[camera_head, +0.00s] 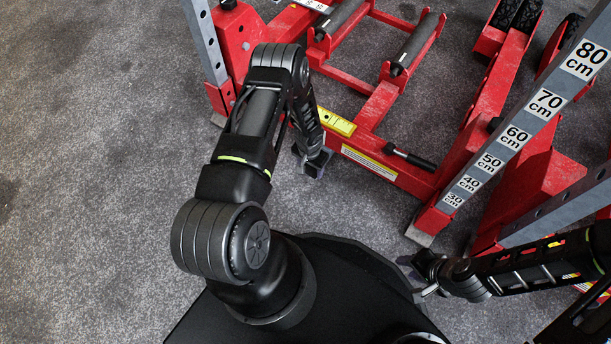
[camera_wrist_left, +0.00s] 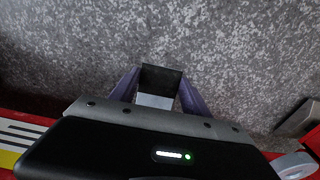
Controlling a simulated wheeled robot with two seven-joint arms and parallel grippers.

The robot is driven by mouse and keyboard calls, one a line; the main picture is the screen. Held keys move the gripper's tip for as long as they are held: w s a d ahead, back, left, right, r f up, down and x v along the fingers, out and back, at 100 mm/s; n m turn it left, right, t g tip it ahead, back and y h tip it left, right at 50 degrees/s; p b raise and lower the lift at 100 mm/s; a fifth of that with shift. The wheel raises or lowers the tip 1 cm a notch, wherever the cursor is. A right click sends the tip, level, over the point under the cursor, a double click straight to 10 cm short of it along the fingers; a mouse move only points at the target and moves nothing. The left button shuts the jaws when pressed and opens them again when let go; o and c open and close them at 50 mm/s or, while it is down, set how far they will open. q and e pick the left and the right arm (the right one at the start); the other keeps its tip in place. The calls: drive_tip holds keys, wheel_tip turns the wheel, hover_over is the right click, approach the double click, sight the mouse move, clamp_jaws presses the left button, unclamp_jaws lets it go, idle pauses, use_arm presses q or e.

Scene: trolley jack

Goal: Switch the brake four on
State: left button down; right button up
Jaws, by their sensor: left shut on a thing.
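My left gripper (camera_head: 315,165) is low beside the front of the red trolley jack (camera_head: 385,172), near its yellow label. In the left wrist view its two fingers (camera_wrist_left: 160,100) are closed on a small dark plate with a paler grey lower face (camera_wrist_left: 161,82). This plate may be the brake, but its link to the jack is hidden. In the head view the arm and gripper cover that spot. My right gripper (camera_head: 424,275) is at the lower right, near the foot of a grey post; its jaw opening is unclear.
A black-handled lever (camera_head: 410,157) sticks out from the red front beam. Grey posts with holes (camera_head: 205,40) and a height scale in cm (camera_head: 515,135) rise from the jack. Bare grey floor (camera_head: 90,170) lies open at the left.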

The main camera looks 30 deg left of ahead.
sight(310, 172)
use_arm(q)
drive_tip(key=c, duration=0.5)
unclamp_jaws()
drive_tip(key=r+p, duration=0.1)
drive_tip(key=r, duration=0.2)
drive_tip(key=r+p, duration=0.2)
drive_tip(key=r, duration=0.1)
drive_tip(key=shift+s+r, duration=0.2)
drive_tip(key=shift+r, duration=0.05)
drive_tip(key=shift+s+r, duration=0.1)
drive_tip(key=shift+r, duration=0.45)
